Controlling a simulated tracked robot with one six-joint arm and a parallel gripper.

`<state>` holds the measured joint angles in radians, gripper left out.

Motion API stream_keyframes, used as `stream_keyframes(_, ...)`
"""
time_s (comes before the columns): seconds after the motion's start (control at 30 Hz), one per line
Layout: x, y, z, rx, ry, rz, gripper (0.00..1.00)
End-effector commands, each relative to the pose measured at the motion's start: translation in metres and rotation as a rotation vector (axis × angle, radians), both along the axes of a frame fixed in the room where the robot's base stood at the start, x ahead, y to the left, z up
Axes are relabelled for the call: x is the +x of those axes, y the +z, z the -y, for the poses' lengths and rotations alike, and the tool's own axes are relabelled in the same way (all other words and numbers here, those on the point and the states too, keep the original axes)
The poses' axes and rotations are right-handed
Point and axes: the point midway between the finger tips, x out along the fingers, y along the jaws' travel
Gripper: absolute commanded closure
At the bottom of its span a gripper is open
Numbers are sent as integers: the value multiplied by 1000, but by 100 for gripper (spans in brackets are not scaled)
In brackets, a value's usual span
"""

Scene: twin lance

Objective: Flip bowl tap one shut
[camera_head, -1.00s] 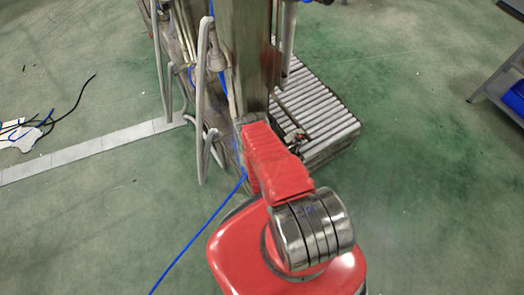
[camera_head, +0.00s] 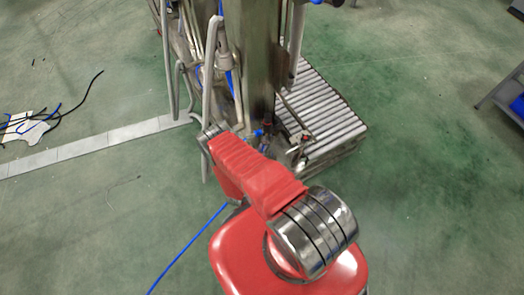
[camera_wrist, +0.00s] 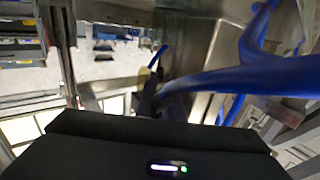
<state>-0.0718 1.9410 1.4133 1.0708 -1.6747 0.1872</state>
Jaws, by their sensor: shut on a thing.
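In the wrist view my gripper (camera_wrist: 152,88) reaches away from its black housing. Its dark fingers are close together and shut on what looks like the tap's handle. A short blue piece (camera_wrist: 158,55), likely part of that handle, shows just beyond the fingertips. The grip itself is dark and partly hidden. In the head view a small blue fitting (camera_head: 258,132) shows on the machine just beyond my red arm. My gripper is hidden there, and I cannot tell which way the tap is turned.
Thick blue hoses (camera_wrist: 250,78) cross the wrist view close on the right. A steel column (camera_head: 253,65) with grey pipes stands in front of me. A roller conveyor (camera_head: 320,115) lies to its right. Open green floor is on both sides, with loose cables (camera_head: 30,125) at left.

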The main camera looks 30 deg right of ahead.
Motion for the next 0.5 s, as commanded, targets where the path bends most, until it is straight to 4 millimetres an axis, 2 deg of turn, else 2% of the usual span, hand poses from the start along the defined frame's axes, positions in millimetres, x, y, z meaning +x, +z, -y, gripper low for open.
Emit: stream_keyframes(0.5, 19, -2, -9, 6, -299, 2, 100)
